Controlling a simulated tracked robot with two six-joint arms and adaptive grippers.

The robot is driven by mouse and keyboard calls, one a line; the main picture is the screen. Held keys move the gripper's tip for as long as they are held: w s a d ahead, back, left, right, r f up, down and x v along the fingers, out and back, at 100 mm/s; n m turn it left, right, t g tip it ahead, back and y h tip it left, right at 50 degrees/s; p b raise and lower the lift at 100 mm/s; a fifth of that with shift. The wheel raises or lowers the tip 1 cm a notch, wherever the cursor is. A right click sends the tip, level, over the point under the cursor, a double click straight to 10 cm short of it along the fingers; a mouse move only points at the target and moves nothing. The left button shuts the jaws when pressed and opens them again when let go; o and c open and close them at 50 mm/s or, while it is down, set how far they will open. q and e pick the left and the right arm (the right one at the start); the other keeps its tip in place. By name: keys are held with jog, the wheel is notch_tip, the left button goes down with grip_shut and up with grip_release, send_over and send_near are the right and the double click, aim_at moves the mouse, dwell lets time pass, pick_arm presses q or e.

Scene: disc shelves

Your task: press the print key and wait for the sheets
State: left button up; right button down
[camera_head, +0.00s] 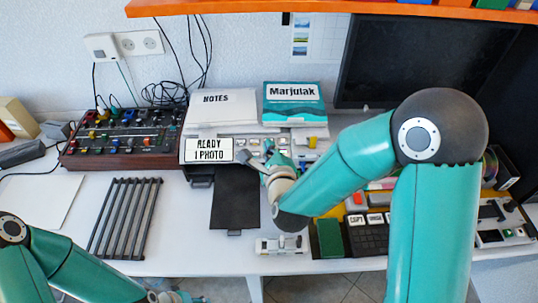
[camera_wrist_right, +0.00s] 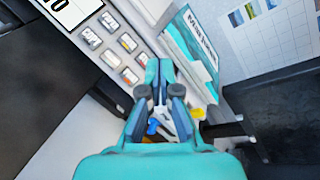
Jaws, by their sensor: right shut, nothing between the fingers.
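The printer (camera_head: 226,143) stands at the back of the table, with a white display (camera_head: 209,150) reading "READY 1 PHOTO". Its light front panel carries small square keys, several of which show in the right wrist view (camera_wrist_right: 111,58); I cannot read which is the print key. A black tray (camera_head: 235,195) extends from its front, with no sheet visible on it. My right gripper (camera_head: 256,155) is shut and empty at the panel, right of the display. It also shows in the right wrist view (camera_wrist_right: 166,68); contact with a key is unclear. My left gripper (camera_head: 170,297) is partly cut off at the bottom edge.
A white notes stack (camera_head: 222,108) and a teal "Marjulak" box (camera_head: 294,104) sit on top. A mixer (camera_head: 122,138) and a dark rack (camera_head: 124,218) stand left. A dark monitor (camera_head: 385,55) stands behind my right arm. A small white device (camera_head: 281,246) lies near the front edge.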

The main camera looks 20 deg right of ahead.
jog(key=w+f+b, duration=0.3)
jog(key=f+b, duration=0.1)
jog(key=f, duration=0.2)
jog(key=shift+d, duration=0.45)
jog(key=shift+w+f, duration=0.1)
dwell(0.8)
jog(key=shift+w+f+b, duration=0.2)
jog(key=shift+f+b, duration=0.1)
jog(key=shift+b, duration=0.6)
jog(key=shift+w+d+f+b, duration=0.15)
jog(key=shift+f+b, duration=0.2)
jog(key=shift+b, duration=0.3)
dwell(0.6)
dwell(0.3)
jog(key=shift+s+r, duration=0.4)
jog(key=shift+r, duration=0.3)
